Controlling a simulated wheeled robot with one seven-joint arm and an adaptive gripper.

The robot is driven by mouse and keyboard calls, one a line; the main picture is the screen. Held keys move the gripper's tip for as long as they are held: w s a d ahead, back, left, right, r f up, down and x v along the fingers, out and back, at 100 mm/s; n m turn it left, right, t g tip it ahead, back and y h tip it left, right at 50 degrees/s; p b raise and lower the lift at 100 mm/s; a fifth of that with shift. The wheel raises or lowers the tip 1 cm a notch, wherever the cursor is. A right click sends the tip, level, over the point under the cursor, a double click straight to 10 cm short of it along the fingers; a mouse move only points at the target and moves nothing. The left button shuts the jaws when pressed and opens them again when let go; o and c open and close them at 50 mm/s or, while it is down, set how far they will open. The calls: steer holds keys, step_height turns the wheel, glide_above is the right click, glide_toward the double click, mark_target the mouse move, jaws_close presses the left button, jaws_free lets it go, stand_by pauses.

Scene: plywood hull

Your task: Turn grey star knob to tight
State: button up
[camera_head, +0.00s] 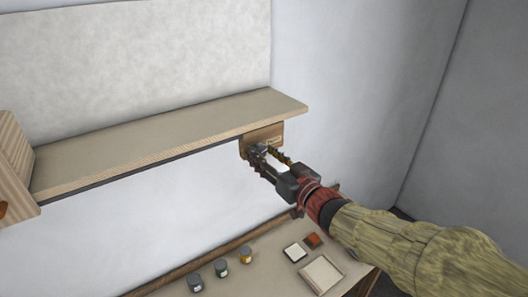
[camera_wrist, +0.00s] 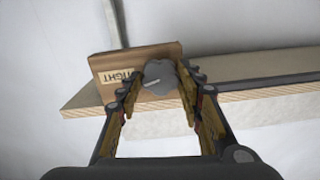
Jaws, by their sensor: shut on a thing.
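The grey star knob (camera_wrist: 159,77) sits on a brown wooden block (camera_wrist: 108,65) with a label reading TIGHT, upside down in the wrist view. A pale line shows on the knob's face. In the head view the block (camera_head: 265,137) is under the right end of the shelf, and the knob (camera_head: 257,150) is partly hidden by my fingers. My gripper (camera_wrist: 157,88) has a finger on each side of the knob and is shut on it; it also shows in the head view (camera_head: 265,158).
The wooden shelf (camera_head: 170,135) runs along the wall just above my gripper. Below, a bench (camera_head: 262,275) holds several small jars (camera_head: 220,268), a shallow tray (camera_head: 321,275), a white square (camera_head: 295,253) and a rust-red square (camera_head: 312,240). A striped wooden panel (camera_head: 14,165) stands at left.

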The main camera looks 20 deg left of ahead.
steer(key=shift+f+m+p, duration=0.1)
steer(key=shift+m+p, duration=0.35)
steer(key=shift+m, duration=0.85)
steer(key=o, duration=0.8)
steer(key=shift+c, duration=0.2)
steer(key=shift+d, duration=0.1)
steer(key=shift+s+d, duration=0.25)
steer(key=v, duration=1.1)
